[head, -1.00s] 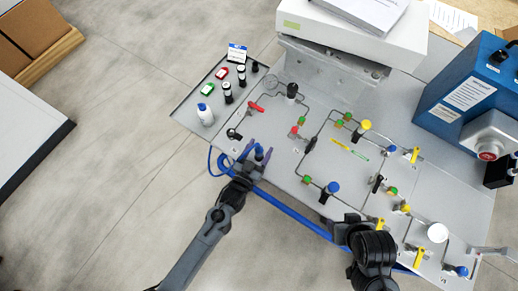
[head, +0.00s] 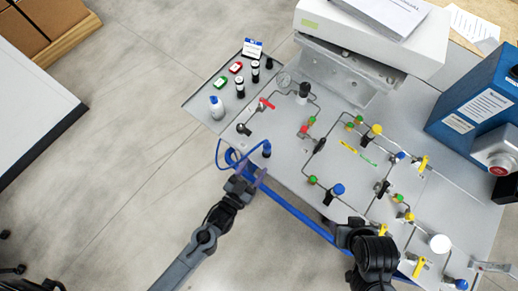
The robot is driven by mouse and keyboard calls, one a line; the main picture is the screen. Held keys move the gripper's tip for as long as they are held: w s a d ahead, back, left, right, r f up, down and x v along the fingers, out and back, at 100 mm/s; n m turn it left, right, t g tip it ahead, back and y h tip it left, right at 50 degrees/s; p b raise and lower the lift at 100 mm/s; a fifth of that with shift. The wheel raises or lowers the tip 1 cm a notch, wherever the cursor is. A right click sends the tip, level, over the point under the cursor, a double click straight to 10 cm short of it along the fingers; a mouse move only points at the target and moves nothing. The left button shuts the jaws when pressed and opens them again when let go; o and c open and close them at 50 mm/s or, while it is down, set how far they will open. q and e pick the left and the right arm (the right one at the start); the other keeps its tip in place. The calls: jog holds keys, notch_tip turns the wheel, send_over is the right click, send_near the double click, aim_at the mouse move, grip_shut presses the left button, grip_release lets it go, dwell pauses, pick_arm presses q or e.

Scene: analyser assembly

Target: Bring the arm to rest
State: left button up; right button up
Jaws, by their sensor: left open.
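My left gripper (head: 248,169) is open and empty at the front-left edge of the grey panel (head: 215,107). Its arm reaches in from the lower left. A blue-topped knob (head: 266,148) stands on the panel just beyond the fingers, apart from them as far as I can tell. My right arm (head: 368,245) is over the front edge of the panel at the lower right. Its dark links show, but its gripper fingers do not.
A blue box (head: 470,105) stands at the right.

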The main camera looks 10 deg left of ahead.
pick_arm(q)
jog(key=a+r+g+y, duration=0.3)
jog(key=a+r+g, duration=0.1)
jog(key=a+r, duration=0.45)
jog(key=s+a+n+g+y+p, duration=0.15)
jog(key=s+a+g, duration=0.35)
jog(key=s+g, duration=0.65)
notch_tip(320, 180, up, 24)
jog(key=t+p, duration=0.2)
jog(key=p, duration=2.1)
jog(key=shift+s+a+y, duration=0.15)
jog(key=shift+s+y, duration=0.3)
jog(key=shift+f, duration=0.15)
